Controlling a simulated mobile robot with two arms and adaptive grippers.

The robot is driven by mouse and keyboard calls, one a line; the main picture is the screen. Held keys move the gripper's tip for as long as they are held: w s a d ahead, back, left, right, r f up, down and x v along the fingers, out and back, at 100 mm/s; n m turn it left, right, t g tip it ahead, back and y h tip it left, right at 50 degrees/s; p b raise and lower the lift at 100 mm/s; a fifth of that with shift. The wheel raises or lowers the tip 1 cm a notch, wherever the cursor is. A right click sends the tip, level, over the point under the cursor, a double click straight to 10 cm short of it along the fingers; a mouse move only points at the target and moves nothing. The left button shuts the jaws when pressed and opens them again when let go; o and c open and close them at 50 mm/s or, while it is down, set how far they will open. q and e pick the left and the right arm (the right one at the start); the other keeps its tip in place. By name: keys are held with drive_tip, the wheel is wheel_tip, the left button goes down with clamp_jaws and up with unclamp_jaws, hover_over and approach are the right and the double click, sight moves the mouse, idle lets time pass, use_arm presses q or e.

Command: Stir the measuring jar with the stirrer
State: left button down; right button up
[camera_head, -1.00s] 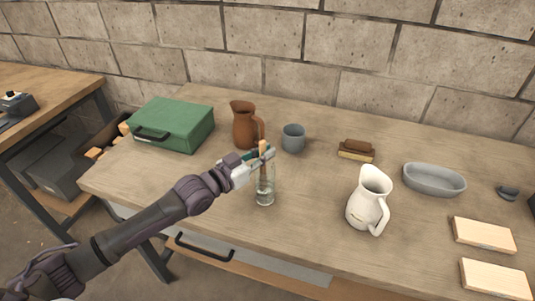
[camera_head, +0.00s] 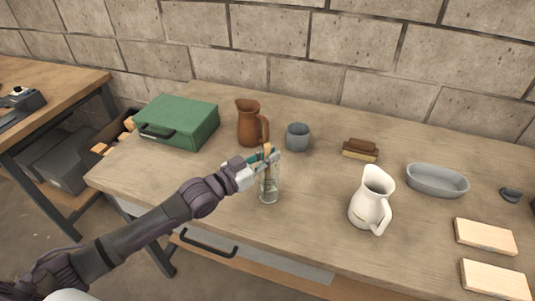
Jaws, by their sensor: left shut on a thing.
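The measuring jar (camera_head: 268,188) is a tall clear glass standing upright on the wooden table, near its front edge. The stirrer (camera_head: 267,151) is a light wooden stick. Its upper end shows between the fingers of my left gripper (camera_head: 265,158), which is shut on it just above the jar's mouth. The lower part of the stirrer reaches down into the jar and is hard to make out through the glass. My right gripper is out of view.
A brown jug (camera_head: 249,124) and a grey cup (camera_head: 298,137) stand behind the jar. A white pitcher (camera_head: 369,201) stands to the right. A green case (camera_head: 177,121), a brush (camera_head: 360,150), a grey oval dish (camera_head: 437,181) and wooden blocks (camera_head: 485,236) are also on the table.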

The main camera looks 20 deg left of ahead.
use_arm(q)
drive_tip(key=shift+d, duration=0.45)
drive_tip(key=shift+w, duration=0.65)
drive_tip(key=shift+a, duration=0.15)
drive_tip(key=shift+a, duration=0.55)
drive_tip(key=shift+s, duration=0.1)
